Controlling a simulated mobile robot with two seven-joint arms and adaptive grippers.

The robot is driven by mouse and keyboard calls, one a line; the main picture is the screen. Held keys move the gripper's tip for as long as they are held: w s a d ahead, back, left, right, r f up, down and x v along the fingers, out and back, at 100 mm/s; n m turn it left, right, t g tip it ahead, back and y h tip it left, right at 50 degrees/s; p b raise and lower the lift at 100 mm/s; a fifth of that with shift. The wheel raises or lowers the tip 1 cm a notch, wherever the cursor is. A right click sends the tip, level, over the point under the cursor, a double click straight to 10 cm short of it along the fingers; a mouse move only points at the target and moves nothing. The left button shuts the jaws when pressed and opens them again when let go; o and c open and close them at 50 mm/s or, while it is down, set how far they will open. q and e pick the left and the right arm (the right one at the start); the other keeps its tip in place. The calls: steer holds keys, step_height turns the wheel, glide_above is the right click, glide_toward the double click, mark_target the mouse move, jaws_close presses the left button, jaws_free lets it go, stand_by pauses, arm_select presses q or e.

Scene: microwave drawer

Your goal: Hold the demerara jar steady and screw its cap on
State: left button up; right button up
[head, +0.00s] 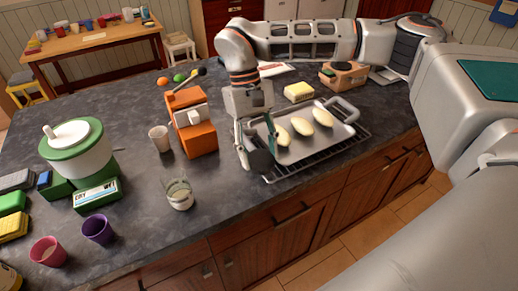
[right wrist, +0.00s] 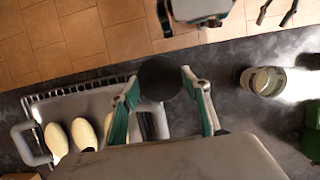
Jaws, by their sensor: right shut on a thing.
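The demerara jar is most likely the clear glass jar (head: 179,193) standing upright and open on the counter, with pale contents low inside. It also shows in the right wrist view (right wrist: 262,81), apart from my gripper. My right gripper (head: 258,158) points down beside the baking tray, to the right of and behind the jar. In the right wrist view its fingers are shut on a dark round cap (right wrist: 163,78). The cap cannot be made out in the head view. No left gripper can be made out, and nothing is seen holding the jar.
The metal tray (head: 333,140) with three pale rolls lies on a dark rack by the front edge. Purple (head: 97,229) and pink (head: 47,251) cups and a green-white canister (head: 78,152) stand left.

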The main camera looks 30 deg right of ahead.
steer(key=shift+w+a+r, duration=0.1)
steer(key=shift+w+a, duration=0.05)
steer(key=shift+a, duration=0.2)
steer(key=w+a+r+m+y, duration=0.1)
steer(key=a+r+m, duration=0.2)
steer(key=a, duration=0.3)
steer(key=w+a+r+m+y, duration=0.1)
steer(key=w+a+r+m, duration=0.1)
steer(key=a, duration=0.4)
steer(key=w+a+r+m+t+y, duration=0.1)
steer(key=a+r+m, duration=0.2)
steer(key=a+m, duration=0.2)
steer(key=shift+w+a+r+y, duration=0.2)
steer(key=shift+a+r+y, duration=0.15)
steer(key=shift+a, duration=0.7)
steer(key=shift+f, duration=2)
